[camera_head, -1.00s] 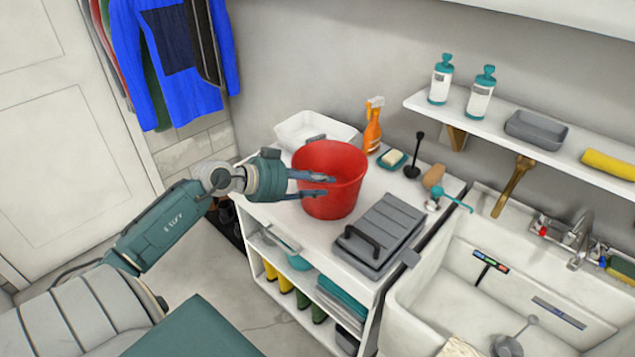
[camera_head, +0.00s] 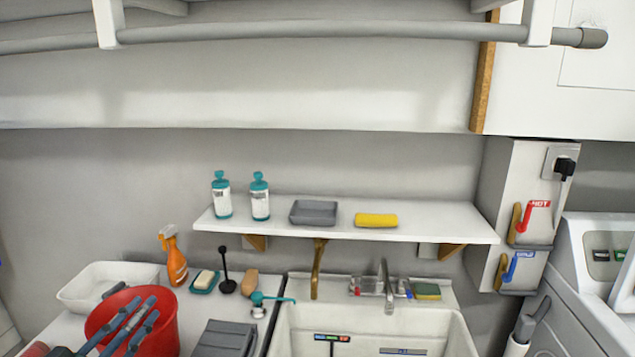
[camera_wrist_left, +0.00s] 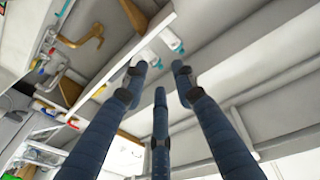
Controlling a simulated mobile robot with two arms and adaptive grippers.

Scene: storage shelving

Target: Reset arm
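My left gripper (camera_head: 132,322) is at the bottom left of the head view, its blue-grey fingers pointing up and overlapping the red bucket (camera_head: 168,335). The fingers appear in front of the bucket; I cannot tell how far apart they are. In the left wrist view, the three fingers of my left gripper (camera_wrist_left: 160,76) are spread with nothing between them. They point toward the wall and shelf underside. Most of my left arm is out of the head view. My right gripper is in neither current view.
A wall shelf (camera_head: 440,222) holds two teal-capped bottles, a grey tray (camera_head: 313,212) and a yellow roll (camera_head: 376,220). A white basin (camera_head: 100,283), orange spray bottle (camera_head: 175,262) and grey case (camera_head: 226,340) sit on the counter beside the sink (camera_head: 400,318). A rail (camera_head: 300,32) runs overhead.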

